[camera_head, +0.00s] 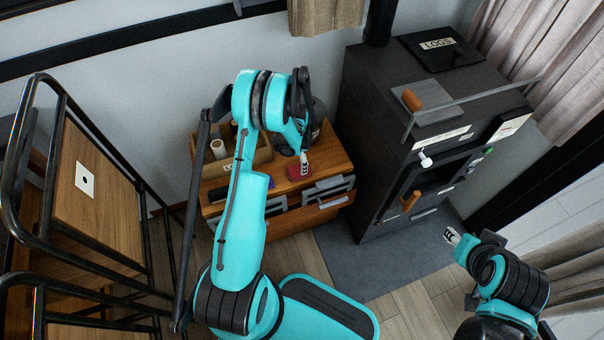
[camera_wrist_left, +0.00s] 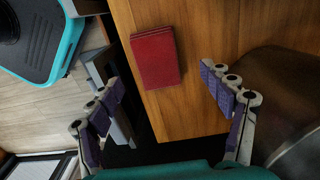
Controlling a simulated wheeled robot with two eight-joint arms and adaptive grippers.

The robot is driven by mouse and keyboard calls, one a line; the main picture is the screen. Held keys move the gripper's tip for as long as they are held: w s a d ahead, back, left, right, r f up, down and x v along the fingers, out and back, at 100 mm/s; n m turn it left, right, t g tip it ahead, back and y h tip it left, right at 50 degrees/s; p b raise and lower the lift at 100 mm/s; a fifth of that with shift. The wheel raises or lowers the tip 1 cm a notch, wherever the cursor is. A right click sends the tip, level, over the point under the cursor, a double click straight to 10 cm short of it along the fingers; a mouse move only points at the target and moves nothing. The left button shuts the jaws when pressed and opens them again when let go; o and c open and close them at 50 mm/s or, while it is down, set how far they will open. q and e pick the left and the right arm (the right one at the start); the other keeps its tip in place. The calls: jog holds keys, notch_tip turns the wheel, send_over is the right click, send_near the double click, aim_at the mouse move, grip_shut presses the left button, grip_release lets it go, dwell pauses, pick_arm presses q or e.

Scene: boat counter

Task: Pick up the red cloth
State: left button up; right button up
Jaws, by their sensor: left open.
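The red cloth (camera_wrist_left: 156,57) is a small folded rectangle lying flat on the wooden cabinet top (camera_wrist_left: 200,115), near its edge. In the head view the cloth (camera_head: 295,172) shows only in part beside my left gripper. My left gripper (camera_head: 304,160) is over the cabinet top, close to the cloth. In the left wrist view my left gripper (camera_wrist_left: 168,92) is open and empty, its purple-padded fingers apart on either side of the cloth's line, with the cloth ahead between them. My right gripper (camera_head: 452,236) is low at the right, far from the cloth; its fingers are too small to read.
A wooden box (camera_head: 257,155) with rolls stands behind my left arm on the cabinet. A dark round pot (camera_head: 318,110) is beside the gripper. A black stove (camera_head: 375,130) stands to the right. A metal-railed wooden frame (camera_head: 95,190) is at the left.

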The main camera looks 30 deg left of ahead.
aim_at(299, 169)
pick_arm(q)
notch_tip(299, 169, down, 6)
jog(key=b, duration=0.3)
jog(key=shift+s+d+r, duration=0.15)
jog(key=shift+r, duration=0.2)
jog(key=shift+c, duration=0.9)
jog(key=c, duration=1.1)
